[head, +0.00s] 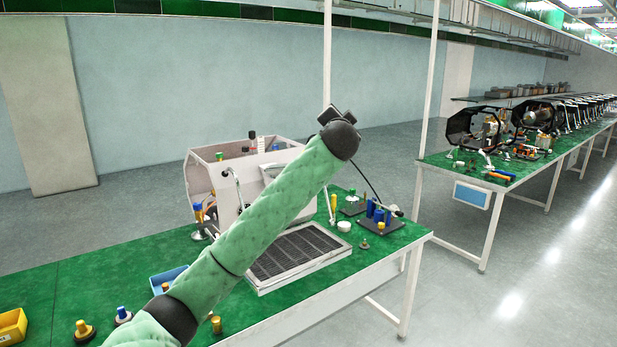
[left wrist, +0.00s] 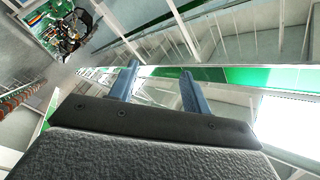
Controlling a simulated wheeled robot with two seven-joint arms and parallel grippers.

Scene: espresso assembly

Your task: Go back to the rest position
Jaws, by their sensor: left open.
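My left arm comes in from the lower left in the head view and reaches up over the green workbench (head: 95,270). Its gripper end is at the top, mostly hidden behind the dark wrist. In the left wrist view my left gripper (left wrist: 158,84) is open, its two blue fingers apart with nothing between them. It points up toward the wall and ceiling structures, away from the bench. My right gripper is not in view. The espresso machine housing (head: 205,185) stands on the bench behind my left arm, which hides part of it.
A drip tray grid (head: 300,255) lies in front of the machine. Small parts, a yellow bin (head: 12,327) and a blue bin (head: 165,278) are at the left. A dark stand with blue pieces (head: 378,220) is at the right. A second bench (head: 480,170) with machines stands farther right.

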